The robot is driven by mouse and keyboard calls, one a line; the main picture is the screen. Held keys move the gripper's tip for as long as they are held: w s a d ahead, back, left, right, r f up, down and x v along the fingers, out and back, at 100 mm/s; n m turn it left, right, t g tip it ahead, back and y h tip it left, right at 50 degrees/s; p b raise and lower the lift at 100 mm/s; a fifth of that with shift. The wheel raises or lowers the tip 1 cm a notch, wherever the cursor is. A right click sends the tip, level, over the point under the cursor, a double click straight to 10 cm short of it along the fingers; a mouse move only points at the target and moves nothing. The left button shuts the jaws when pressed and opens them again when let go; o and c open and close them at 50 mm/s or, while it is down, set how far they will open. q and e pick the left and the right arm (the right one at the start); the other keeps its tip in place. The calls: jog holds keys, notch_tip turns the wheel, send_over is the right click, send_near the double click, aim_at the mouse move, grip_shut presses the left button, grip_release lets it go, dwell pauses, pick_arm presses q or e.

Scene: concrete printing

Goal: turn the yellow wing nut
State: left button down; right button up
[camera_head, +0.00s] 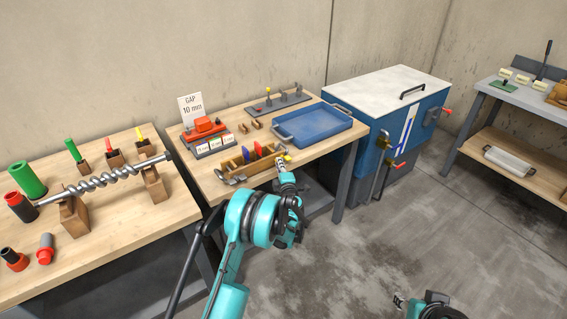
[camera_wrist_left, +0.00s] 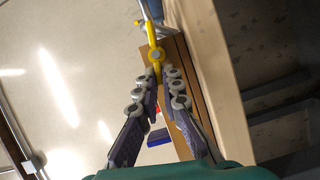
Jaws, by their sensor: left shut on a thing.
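The yellow wing nut (camera_head: 287,158) sits at the right end of a wooden box holding coloured pieces (camera_head: 248,166), near the front edge of the middle table. In the left wrist view the wing nut (camera_wrist_left: 155,53) has a round hub, with one wing reaching down between my fingertips. My left gripper (camera_head: 281,163) is shut on that wing; its fingers also show in the wrist view (camera_wrist_left: 157,82). The fingertips partly hide the gripped wing. My right gripper (camera_head: 399,300) is low at the bottom right, away from the tables, too small to judge its jaws.
A blue tray (camera_head: 318,129) lies behind the box, with a red tool (camera_head: 204,128) and small labelled blocks at its left. The left table (camera_head: 110,237) carries a metal auger (camera_head: 105,180). A blue cabinet (camera_head: 381,120) stands at the right. The floor in front is clear.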

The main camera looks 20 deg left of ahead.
pick_arm(q)
jog(key=shift+f+n+b, duration=0.4)
jog(key=shift+f+b, duration=0.1)
jog(key=shift+b, duration=0.05)
jog(key=c, duration=1.7)
grip_release()
jog(key=shift+r, duration=0.3)
jog(key=s+d, duration=0.2)
jog(key=d, duration=0.1)
jog(key=shift+s+d, duration=0.3)
jog(key=shift+s, duration=0.1)
